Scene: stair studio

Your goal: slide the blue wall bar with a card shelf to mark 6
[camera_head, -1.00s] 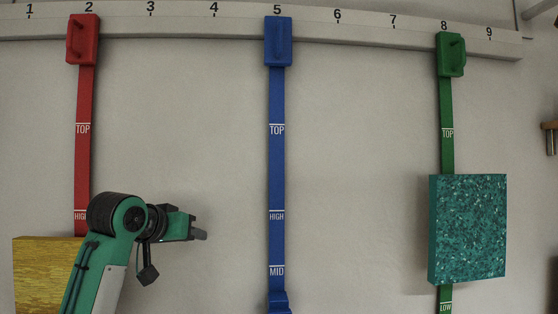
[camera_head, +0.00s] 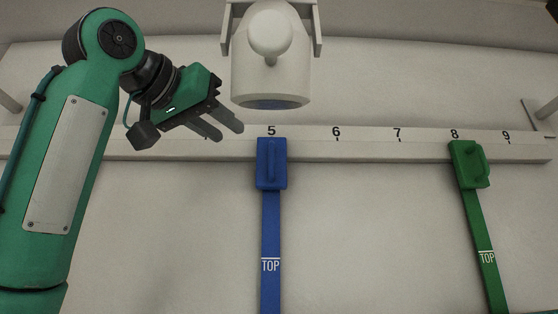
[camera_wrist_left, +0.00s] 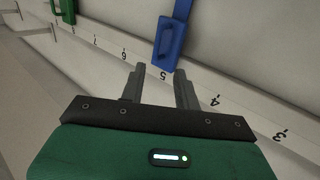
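The blue wall bar (camera_head: 271,220) hangs from the white numbered rail (camera_head: 360,151), its slider block with a raised handle (camera_head: 271,165) under mark 5. Mark 6 (camera_head: 336,132) is to its right. The card shelf does not show in the present views. My left gripper (camera_head: 226,130) is open and empty, up and left of the blue block in the head view. In the left wrist view the blue handle (camera_wrist_left: 166,42) lies ahead of the spread fingers (camera_wrist_left: 158,84), seemingly apart from them. My right gripper is not in view.
The green bar's block (camera_head: 468,165) sits near mark 8 on the same rail. A white lamp-like fixture (camera_head: 270,60) hangs above mark 5, close to the right of my left gripper. The rail between marks 5 and 8 is clear.

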